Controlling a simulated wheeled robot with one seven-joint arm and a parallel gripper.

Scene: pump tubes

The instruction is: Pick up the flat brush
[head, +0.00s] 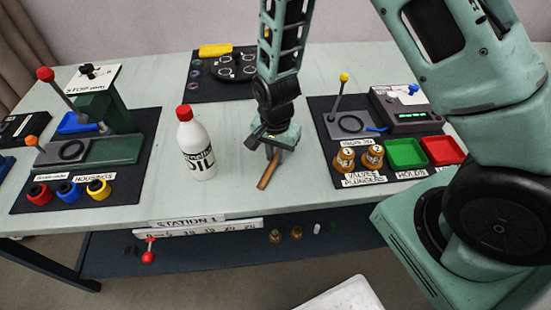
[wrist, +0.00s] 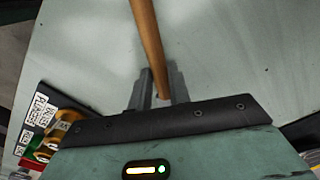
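The flat brush shows as a brown wooden handle (head: 267,172) just right of the white oil bottle in the head view. Its lower end points toward the table's front edge and its bristle end cannot be made out. My gripper (head: 272,148) points down over the brush's upper part and hides it. In the wrist view the handle (wrist: 147,38) runs from the top edge down between the two grey fingers of my gripper (wrist: 160,84). The fingers stand close together against the handle's sides, with no clear gap. Whether the brush is clear of the table cannot be told.
The oil bottle (head: 196,145) stands left of my gripper. Two brass valve plungers (head: 358,158), a green tray (head: 405,152) and a red tray (head: 441,150) lie to the right. A black mat (head: 200,88) with round parts is behind. The table front around the brush is clear.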

